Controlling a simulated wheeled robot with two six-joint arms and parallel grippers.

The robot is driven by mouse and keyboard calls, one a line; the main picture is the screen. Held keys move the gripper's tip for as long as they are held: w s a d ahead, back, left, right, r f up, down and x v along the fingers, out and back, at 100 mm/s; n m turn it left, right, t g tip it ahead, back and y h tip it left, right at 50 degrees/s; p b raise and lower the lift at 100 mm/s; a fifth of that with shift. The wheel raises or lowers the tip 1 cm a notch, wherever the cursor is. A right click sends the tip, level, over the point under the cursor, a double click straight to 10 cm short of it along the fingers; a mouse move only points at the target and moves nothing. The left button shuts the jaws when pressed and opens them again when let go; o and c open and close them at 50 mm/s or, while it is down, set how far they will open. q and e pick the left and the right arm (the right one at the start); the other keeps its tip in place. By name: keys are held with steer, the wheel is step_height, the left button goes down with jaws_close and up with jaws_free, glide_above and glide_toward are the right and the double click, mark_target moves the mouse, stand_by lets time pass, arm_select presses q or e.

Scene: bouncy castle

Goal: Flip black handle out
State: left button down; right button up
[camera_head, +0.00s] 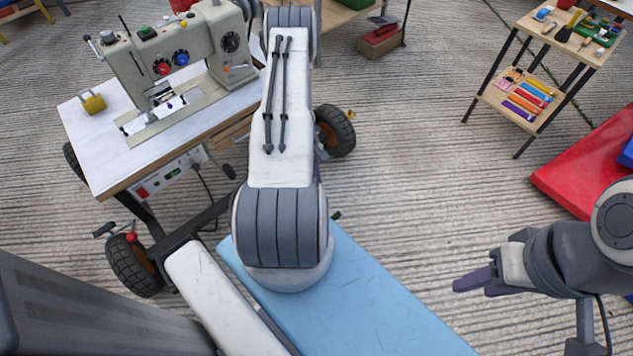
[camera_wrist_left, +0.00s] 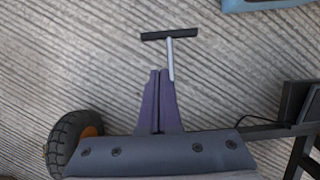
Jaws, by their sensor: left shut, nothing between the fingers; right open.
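The black handle (camera_wrist_left: 169,34) shows in the left wrist view as a black crossbar on a thin grey shaft, like a T, ahead of my left gripper. My left gripper (camera_wrist_left: 158,72) has its purple fingers shut together with nothing between them. Its tips look close beside the lower part of the shaft; I cannot tell whether they touch it. In the head view my left arm hides its own gripper, and I cannot make out the handle for sure. My right gripper (camera_head: 472,280) is open and empty at the right, over bare floor.
A sewing machine (camera_head: 180,65) stands on a white-topped table (camera_head: 95,145) with wheels (camera_head: 335,131), at the left. A light blue surface (camera_head: 360,305) lies below my left arm. A wooden stand (camera_head: 560,50) and a red mat (camera_head: 585,165) are at the right. Middle floor is clear.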

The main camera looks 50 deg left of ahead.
arm_select(q)
steer(key=shift+p+v, duration=0.4)
steer(key=shift+v, duration=0.65)
